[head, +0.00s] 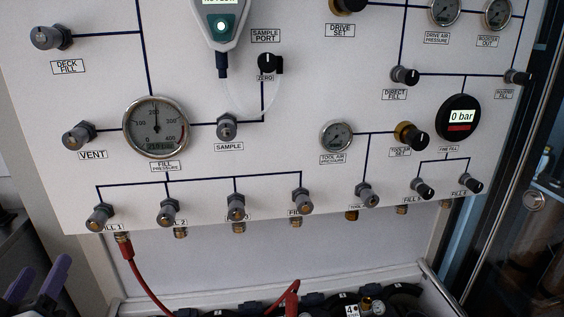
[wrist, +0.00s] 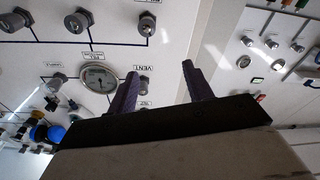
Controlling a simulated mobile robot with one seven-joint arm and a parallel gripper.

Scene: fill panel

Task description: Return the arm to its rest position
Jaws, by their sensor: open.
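My gripper (head: 43,270) shows at the lower left corner of the head view, with two purple-grey fingers spread apart. In the wrist view my gripper (wrist: 160,70) is open, with nothing between its fingers. It stands in front of the white fill panel (head: 300,90), below and left of the VENT knob (head: 79,136) in the head view. I see no finger touching a knob. The rest of my arm is outside the head view.
A red hose (head: 140,270) hangs from the fitting under the FILL 1 knob (head: 99,216). The FILL PRESSURE gauge (head: 156,126) sits right of VENT. Dark cylinder tops and hoses (head: 250,303) fill the bottom. A dark glass door (head: 525,220) stands at the right.

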